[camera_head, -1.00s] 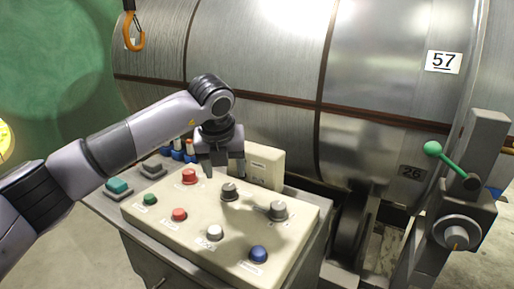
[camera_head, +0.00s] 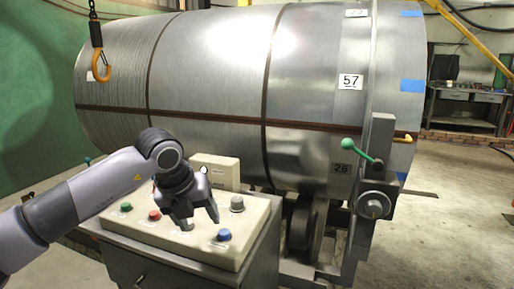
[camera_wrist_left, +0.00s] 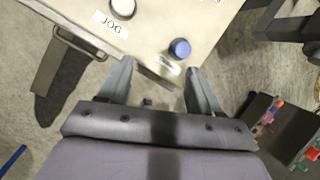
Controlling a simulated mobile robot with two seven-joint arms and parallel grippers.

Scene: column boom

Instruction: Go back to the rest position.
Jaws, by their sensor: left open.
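My left gripper (camera_head: 200,222) is open and empty above the front part of the control panel (camera_head: 248,232). Its two fingers also show in the left wrist view (camera_wrist_left: 160,82), spread apart, near the panel edge. A blue button (camera_head: 224,235) lies just right of the fingers and also shows in the left wrist view (camera_wrist_left: 180,48). A white button (camera_wrist_left: 122,8) with a JOG label is in the left wrist view. A red button (camera_head: 154,215) and a green button (camera_head: 126,207) sit on the left of the panel. My right gripper is not in view.
A large metal drum (camera_head: 210,75) stands behind the panel. A lever with a green knob (camera_head: 348,144) stands to the right. An orange hook (camera_head: 98,72) hangs at upper left. A workbench (camera_head: 466,108) is far right, with open floor before it.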

